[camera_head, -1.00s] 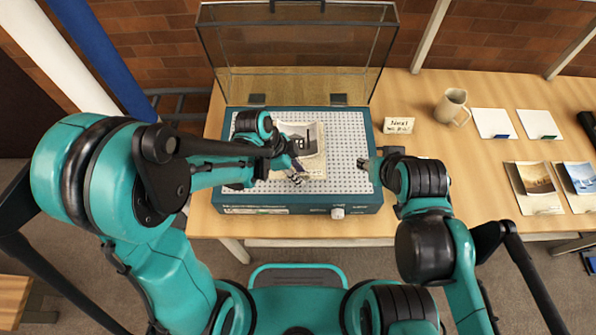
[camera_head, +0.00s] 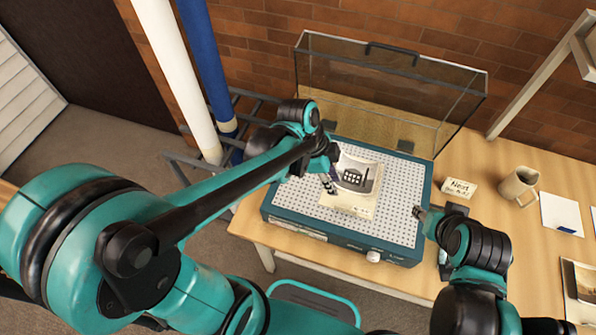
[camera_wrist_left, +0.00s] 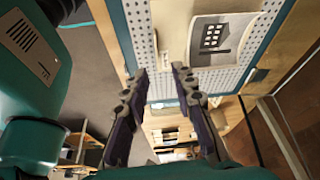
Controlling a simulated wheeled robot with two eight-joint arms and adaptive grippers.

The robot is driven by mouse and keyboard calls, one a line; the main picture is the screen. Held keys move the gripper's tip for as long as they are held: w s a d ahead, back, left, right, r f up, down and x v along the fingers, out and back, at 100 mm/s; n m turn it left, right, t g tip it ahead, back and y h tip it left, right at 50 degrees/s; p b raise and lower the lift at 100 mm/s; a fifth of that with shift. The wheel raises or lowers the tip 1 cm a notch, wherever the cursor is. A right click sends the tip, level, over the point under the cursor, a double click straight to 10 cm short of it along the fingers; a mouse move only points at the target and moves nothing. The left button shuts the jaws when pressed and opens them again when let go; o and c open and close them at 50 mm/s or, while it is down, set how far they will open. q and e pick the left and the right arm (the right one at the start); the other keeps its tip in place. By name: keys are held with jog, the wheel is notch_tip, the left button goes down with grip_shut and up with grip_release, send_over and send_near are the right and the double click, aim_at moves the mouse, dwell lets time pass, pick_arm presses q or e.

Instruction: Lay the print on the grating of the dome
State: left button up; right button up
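The print (camera_head: 358,178), a pale sheet with a dark picture of a building, lies on the perforated grating (camera_head: 397,205) of the dome's teal base (camera_head: 352,243). Its edges look slightly curled. The clear dome lid (camera_head: 385,95) stands open behind. My left gripper (camera_head: 329,186) is at the print's left edge. In the left wrist view its fingers (camera_wrist_left: 158,82) are apart with nothing between them, and the print (camera_wrist_left: 222,38) shows beyond them. My right gripper (camera_head: 418,212) is at the base's right edge; its fingers are too small to read.
A note card (camera_head: 458,188) and a mug (camera_head: 517,186) stand right of the dome on the wooden table. A white card (camera_head: 562,214) and another print (camera_head: 582,285) lie further right. White and blue posts (camera_head: 205,75) rise at the left.

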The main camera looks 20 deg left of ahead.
pick_arm(q)
jog(key=s+a+r+n+t+y, duration=0.2)
jog(key=a+r+n+t, duration=0.1)
jog(key=a+n, duration=0.3)
jog(key=s+a+r+n+t+y, duration=0.2)
jog(key=a+n, duration=0.4)
jog(key=n, duration=0.4)
jog(key=shift+s+a+r+t, duration=0.15)
jog(key=shift+s+r+t, duration=0.4)
jog(key=shift+r+t, duration=0.2)
notch_tip(320, 180, down, 8)
jog(key=b, duration=0.8)
jog(key=shift+f, duration=0.1)
